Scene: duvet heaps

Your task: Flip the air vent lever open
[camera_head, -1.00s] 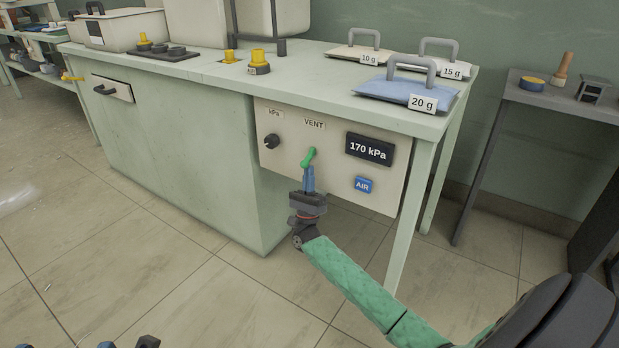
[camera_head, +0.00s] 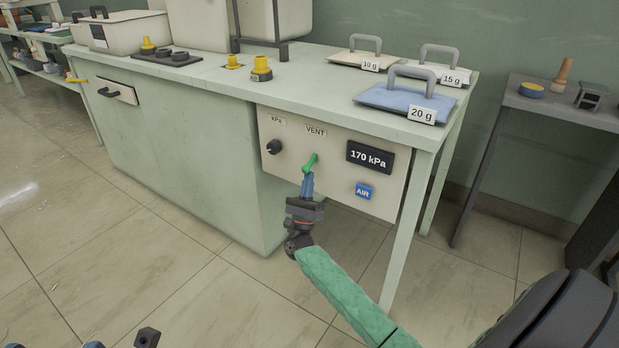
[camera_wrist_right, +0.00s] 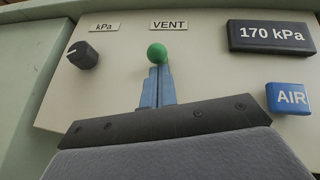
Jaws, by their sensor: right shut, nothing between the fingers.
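The green vent lever (camera_head: 311,162) sticks out from the pale control panel (camera_head: 341,191) below the VENT label. In the head view it slants, its top toward the upper right. In the right wrist view its round green knob (camera_wrist_right: 157,52) shows just above the fingertips. My right gripper (camera_head: 307,184) is shut and empty, its blue fingers together at the lever's lower end. They look close to or touching it; I cannot tell which. The lever's base is hidden behind the fingers in the wrist view. My left gripper cannot be made out; only dark parts show at the bottom left.
A black kPa knob (camera_head: 273,147) sits left of the lever. A 170 kPa display (camera_head: 369,157) and a blue AIR button (camera_head: 363,191) sit to its right. The bench top (camera_head: 300,90) overhangs the panel. A side table (camera_head: 570,108) stands at the right.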

